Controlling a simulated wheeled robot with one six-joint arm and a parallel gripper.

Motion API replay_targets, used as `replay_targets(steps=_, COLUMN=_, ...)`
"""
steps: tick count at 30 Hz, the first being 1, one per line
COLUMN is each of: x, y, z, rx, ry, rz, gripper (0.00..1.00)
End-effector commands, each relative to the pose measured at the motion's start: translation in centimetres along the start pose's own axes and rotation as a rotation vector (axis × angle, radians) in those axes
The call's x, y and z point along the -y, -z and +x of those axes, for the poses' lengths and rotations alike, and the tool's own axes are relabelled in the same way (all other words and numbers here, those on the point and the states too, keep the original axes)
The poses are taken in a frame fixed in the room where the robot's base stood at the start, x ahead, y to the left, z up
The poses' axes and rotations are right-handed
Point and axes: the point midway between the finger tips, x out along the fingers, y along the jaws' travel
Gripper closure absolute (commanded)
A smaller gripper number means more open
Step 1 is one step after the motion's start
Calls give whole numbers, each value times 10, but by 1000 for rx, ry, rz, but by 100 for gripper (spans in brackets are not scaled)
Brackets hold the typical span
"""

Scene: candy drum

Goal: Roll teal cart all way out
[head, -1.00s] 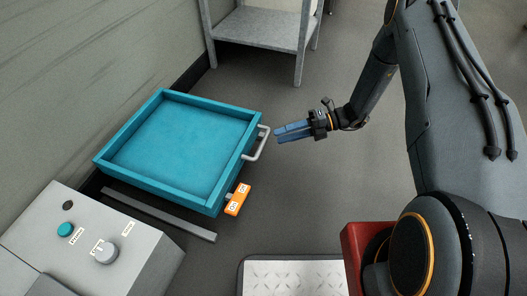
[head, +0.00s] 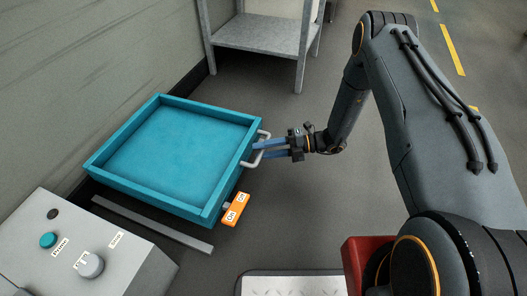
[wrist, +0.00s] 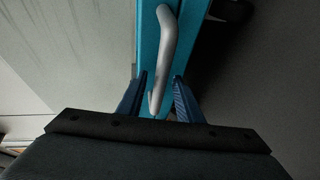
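The teal cart (head: 170,150) is a shallow open tray on the floor at the left in the head view, empty inside. A pale grey bar handle (head: 262,150) sticks out from its right side. An orange tag (head: 235,209) hangs at its near right corner. My gripper (head: 260,150) is at the handle, with its blue fingers apart and one on either side of the bar. In the wrist view the handle (wrist: 168,50) runs between the two open fingers (wrist: 160,100), with the teal cart edge (wrist: 148,35) behind it. Gaps show beside the bar.
A grey control box (head: 85,250) with a teal button and a knob stands at the lower left. A dark grey rail (head: 150,224) lies along the cart's near side. A grey shelf (head: 265,35) stands behind.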

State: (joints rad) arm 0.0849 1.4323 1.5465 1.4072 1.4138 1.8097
Motion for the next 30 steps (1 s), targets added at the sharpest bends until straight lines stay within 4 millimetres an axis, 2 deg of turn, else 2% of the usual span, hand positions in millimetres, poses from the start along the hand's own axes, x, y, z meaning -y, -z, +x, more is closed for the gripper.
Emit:
replay_targets(steps=7, x=0, y=0, z=1, rx=0, ry=0, rz=0, gripper=67)
replay_targets(steps=13, x=0, y=0, z=1, rx=0, ry=0, rz=0, gripper=100)
replay_targets(steps=23, x=1, y=1, z=-4, rx=2, ry=0, rz=1, gripper=100)
replay_targets(steps=26, x=3, y=5, z=-13, rx=4, ry=0, rz=2, gripper=100)
replay_targets(steps=30, x=8, y=15, z=-38, rx=6, ry=-1, rz=4, gripper=100)
